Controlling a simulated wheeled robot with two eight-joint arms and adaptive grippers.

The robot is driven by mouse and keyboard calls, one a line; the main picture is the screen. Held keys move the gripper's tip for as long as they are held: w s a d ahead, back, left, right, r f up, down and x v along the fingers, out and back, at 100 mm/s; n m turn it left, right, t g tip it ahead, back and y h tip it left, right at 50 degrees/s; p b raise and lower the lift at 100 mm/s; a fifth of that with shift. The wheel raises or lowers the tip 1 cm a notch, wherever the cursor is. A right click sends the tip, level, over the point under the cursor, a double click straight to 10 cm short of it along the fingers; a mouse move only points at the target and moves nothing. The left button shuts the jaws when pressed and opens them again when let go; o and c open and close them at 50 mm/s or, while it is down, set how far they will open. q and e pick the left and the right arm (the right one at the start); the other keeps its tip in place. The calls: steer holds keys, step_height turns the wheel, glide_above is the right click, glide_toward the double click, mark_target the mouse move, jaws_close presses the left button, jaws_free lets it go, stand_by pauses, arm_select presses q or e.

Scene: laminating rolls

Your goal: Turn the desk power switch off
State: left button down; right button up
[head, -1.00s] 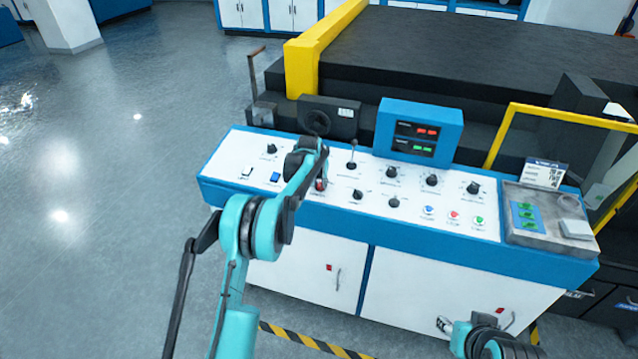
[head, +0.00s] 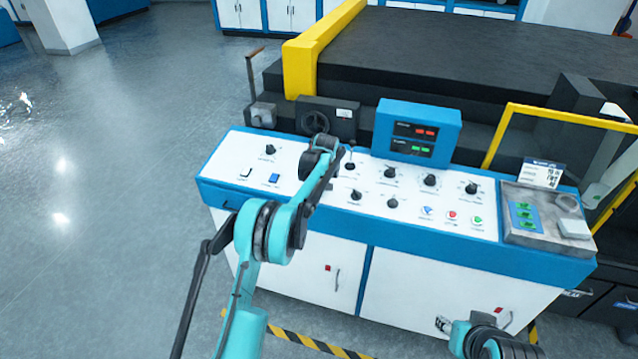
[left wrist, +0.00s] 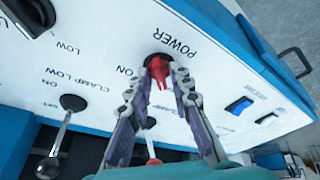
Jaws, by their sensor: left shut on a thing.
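The power switch is a red knob (left wrist: 158,68) on a black round base, labelled POWER, on the white panel in the left wrist view. The word ON is printed beside it; I cannot tell which setting the knob points to. My left gripper (left wrist: 162,76) is shut on the red knob, one finger on each side. In the head view my left arm hides the knob and the fingertips, over the left half of the control desk (head: 395,215). Part of my right arm shows at the bottom right; its gripper is out of view.
Around the knob are a blue rocker switch (left wrist: 238,106), a black lever with a shiny stem (left wrist: 73,102) and several black knobs. A blue display box (head: 418,130) stands at the back of the desk. Open floor (head: 100,200) lies to the left.

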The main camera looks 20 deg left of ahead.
stand_by(0.3)
arm_select(q)
steer(key=c, duration=1.7)
jaws_free()
steer(key=shift+o, duration=0.4)
steer(key=shift+f, duration=0.1)
steer(key=v, duration=1.2)
steer(key=shift+w, duration=0.15)
